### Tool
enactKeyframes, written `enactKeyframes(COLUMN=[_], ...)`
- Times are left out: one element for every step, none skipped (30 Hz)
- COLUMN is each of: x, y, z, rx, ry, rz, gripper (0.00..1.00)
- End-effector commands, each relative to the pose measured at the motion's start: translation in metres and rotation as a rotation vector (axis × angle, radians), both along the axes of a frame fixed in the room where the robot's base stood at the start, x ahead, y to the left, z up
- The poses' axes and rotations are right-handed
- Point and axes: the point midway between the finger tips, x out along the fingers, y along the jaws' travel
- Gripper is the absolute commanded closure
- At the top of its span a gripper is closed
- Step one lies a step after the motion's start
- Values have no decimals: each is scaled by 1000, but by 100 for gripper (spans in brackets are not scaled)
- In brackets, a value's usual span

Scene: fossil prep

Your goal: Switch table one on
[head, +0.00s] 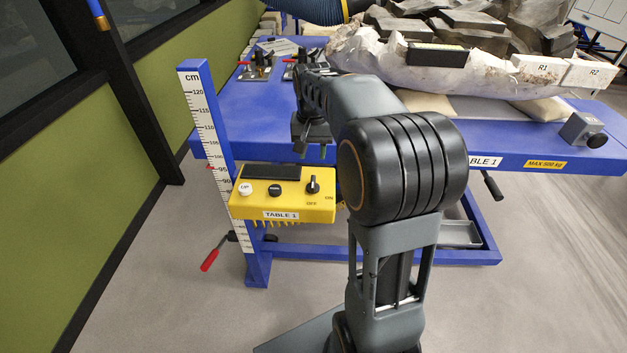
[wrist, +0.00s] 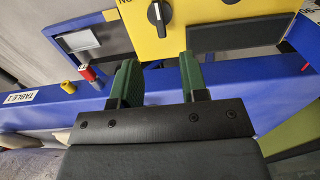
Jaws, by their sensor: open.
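The yellow control box (head: 245,207), labelled TABLE 1, hangs at the front left of the blue table (head: 512,160). Its black rotary knob (head: 313,185) is at the right of the panel, with OFF below it and ON to the lower right. The knob (wrist: 158,16) also shows at the top of the wrist view, its handle roughly in line with OFF. My gripper (head: 314,148) is above and behind the box. In the wrist view its green fingers (wrist: 158,84) are open and empty, short of the knob and apart from it.
The box also carries a white UP button (head: 245,188), a black button (head: 275,190) and a dark display (head: 272,172). A centimetre scale (head: 209,140) stands at its left. A large plaster-jacketed fossil block (head: 375,60) lies on the table.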

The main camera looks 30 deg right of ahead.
Motion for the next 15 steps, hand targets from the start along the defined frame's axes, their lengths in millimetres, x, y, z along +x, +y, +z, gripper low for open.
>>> enactKeyframes(x=[-1,0,-1,-1,-1,-1,-1,-1,-1,-1,-1,-1,-1,-1,-1], y=[0,0,0,-1,-1,-1,-1,-1,-1,-1,-1,-1,-1,-1,-1], z=[-11,-17,-25,-31,-37,-44,-50,-56,-62,-67,-72,-78,-82,-85,-90], rx=[1,1,2,1,1,1,1,1,0,1,0,0,0,1,0], ry=[5,4,5,3,4,3,3,4,2,3,2,2,1,2,2], rz=[0,-1,-1,-1,-1,-1,-1,-1,-1,-1,-1,-1,-1,-1,-1], gripper=[60,60,60,60,60,60,60,60,60,60,60,60,60,60,60])
